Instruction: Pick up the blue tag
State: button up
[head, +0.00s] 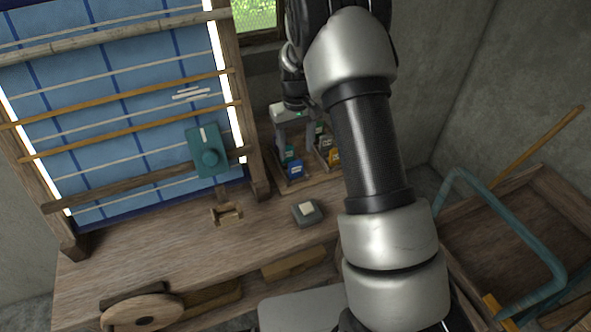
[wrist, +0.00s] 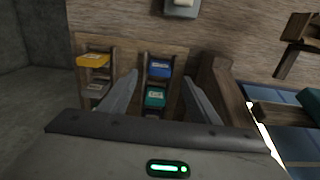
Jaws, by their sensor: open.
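The blue tag (head: 295,169) stands in a wooden rack (head: 290,187) on the bench. It also shows in the wrist view (wrist: 159,68), upper middle, in a column with a teal tag (wrist: 155,98). My gripper (head: 297,148) is above the rack, pointing down. Its jaws are open and empty. In the wrist view my fingers (wrist: 160,80) appear on either side of the column with the blue and teal tags. I cannot tell the height left between fingertips and blue tag.
A yellow tag (wrist: 93,60) and a pale grey tag (wrist: 97,88) sit in the neighbouring column. A small dark block with a pale top (head: 307,211) lies in front of the rack. The loom frame (head: 243,125) stands close to the rack's left. The bench front is mostly clear.

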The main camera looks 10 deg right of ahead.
aim_at(295, 163)
jog(key=shift+w+f, duration=0.2)
jog(key=shift+f, duration=1.75)
jog(key=shift+w+f, duration=0.15)
jog(key=shift+f, duration=1.75)
jog(key=c, duration=1.1)
jog(key=shift+r, duration=0.1)
